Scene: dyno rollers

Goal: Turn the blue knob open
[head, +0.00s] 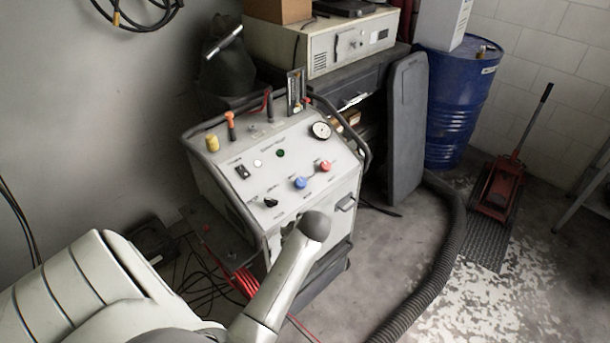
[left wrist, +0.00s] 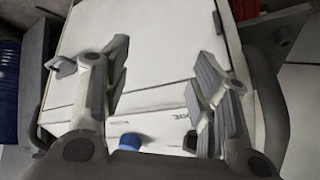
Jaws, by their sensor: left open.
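The blue knob (head: 300,182) sits on the sloped white control panel (head: 300,150) of a wheeled machine, beside a red knob (head: 325,166). In the left wrist view the blue knob (left wrist: 129,142) shows low in the picture, beside the base of the left-hand finger and partly cut off by my gripper. My left gripper (left wrist: 162,58) is open and empty, with its two fingers spread in front of the machine's white casing. In the head view my left arm reaches in from the lower left, and its gripper cannot be made out. My right gripper is in neither view.
The panel also carries a black knob (head: 270,202), a gauge (head: 321,130), a yellow knob (head: 212,143) and an orange-topped lever (head: 230,125). A dark tube frame borders the panel. A thick hose (head: 440,265), a blue drum (head: 458,95) and a red jack (head: 498,187) stand to the right.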

